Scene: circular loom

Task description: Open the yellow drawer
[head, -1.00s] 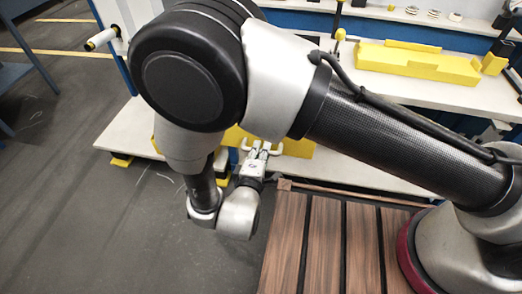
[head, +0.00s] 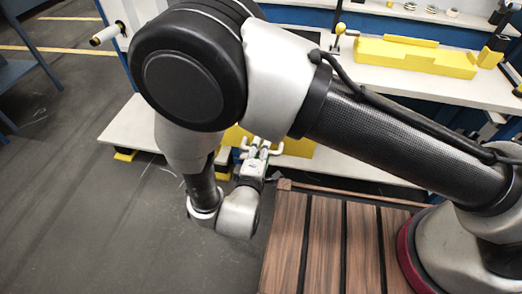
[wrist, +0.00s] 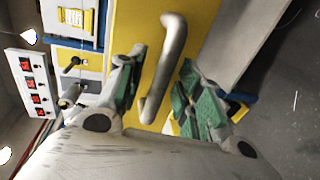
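The yellow drawer (wrist: 134,35) fills the middle of the wrist view, with a silver bar handle (wrist: 173,60) on its front. In the head view the yellow drawer (head: 298,146) is partly hidden behind my arm. My gripper (wrist: 160,82) is open, its green-padded fingers apart on either side of the handle's lower part. Gaps show between the handle and both fingers, so it is not gripped. In the head view my gripper (head: 258,148) is in front of the drawer, near the handle.
A white worktop (head: 420,88) above bears a yellow block (head: 415,60). A white lower ledge (head: 130,125) extends left of my arm. A panel with red switches (wrist: 32,85) and a black knob (wrist: 72,64) lie left in the wrist view. Grey floor (head: 90,210) is clear at left.

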